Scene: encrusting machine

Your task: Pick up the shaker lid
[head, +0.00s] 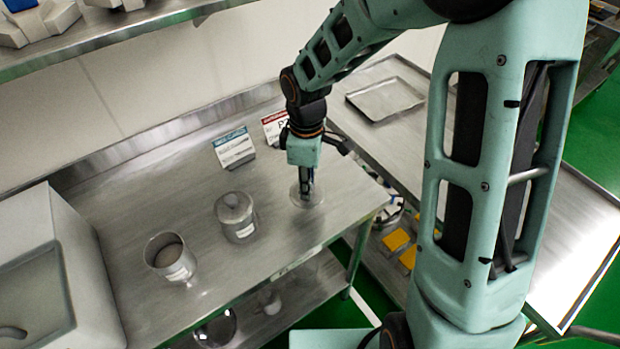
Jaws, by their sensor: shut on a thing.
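My gripper (306,188) points straight down over the right end of the steel table (200,202). It is shut on a clear, round, disc-like piece, which looks like the shaker lid (315,199). The fingers hide the middle of the lid. Its pale rim shows around the fingertips, at or just above the table top; I cannot tell whether it still touches the table.
A lidded clear jar (237,228) and an open canister (171,262) stand left of my gripper. A blue-topped card (234,148) and a red-topped card (274,127) stand behind. A tray (385,98) lies on the right-hand table. A white machine (75,270) fills the left.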

